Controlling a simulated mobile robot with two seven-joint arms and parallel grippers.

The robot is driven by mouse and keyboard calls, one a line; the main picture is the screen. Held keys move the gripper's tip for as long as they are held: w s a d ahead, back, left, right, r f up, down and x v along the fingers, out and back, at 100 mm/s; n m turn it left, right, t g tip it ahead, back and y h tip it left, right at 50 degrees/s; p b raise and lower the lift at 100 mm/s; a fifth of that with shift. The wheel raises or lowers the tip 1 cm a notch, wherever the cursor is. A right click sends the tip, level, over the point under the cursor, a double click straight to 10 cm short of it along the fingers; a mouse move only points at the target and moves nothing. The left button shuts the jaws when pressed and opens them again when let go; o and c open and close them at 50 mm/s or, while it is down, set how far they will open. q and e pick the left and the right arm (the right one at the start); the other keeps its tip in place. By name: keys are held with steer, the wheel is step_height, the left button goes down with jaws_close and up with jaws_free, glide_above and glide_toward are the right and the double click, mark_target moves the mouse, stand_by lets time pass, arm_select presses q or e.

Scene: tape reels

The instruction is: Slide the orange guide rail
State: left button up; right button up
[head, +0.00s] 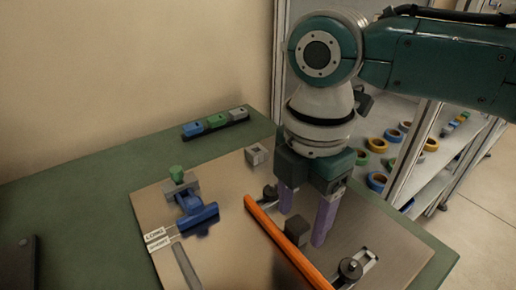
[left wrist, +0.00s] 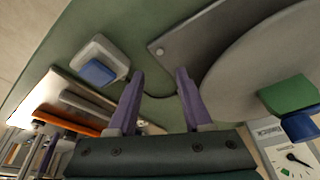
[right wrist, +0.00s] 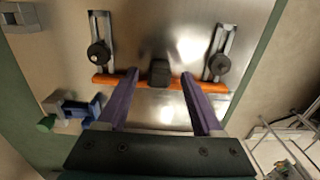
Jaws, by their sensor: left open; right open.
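The orange guide rail (head: 285,240) lies across the metal plate; it runs crosswise in the right wrist view (right wrist: 174,82). A dark block (head: 297,230) sits at the rail's middle, and it also shows in the right wrist view (right wrist: 159,72). Dark knobs in slotted brackets stand by its ends, one left (right wrist: 99,53) and one right (right wrist: 219,64). My right gripper (head: 304,215) is open and points down, its fingers on either side of the block. I cannot tell whether they touch it. My left gripper (left wrist: 160,74) is open and empty; I cannot identify it in the head view.
A blue clamp (head: 197,215) with a green knob stands left of the rail, near a label reading LONG. A rack of coloured blocks (head: 216,123) sits at the back of the green table (head: 100,190). Shelves with tape rolls (head: 376,145) stand behind my right arm.

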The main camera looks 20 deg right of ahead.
mark_target(301, 221)
arm_select(q)
steer(key=shift+a+r+p, duration=0.1)
steer(key=shift+r+p, duration=0.5)
steer(key=shift+r, duration=0.1)
arm_select(e)
step_height(301, 221, up, 9)
steer(key=shift+f, duration=0.1)
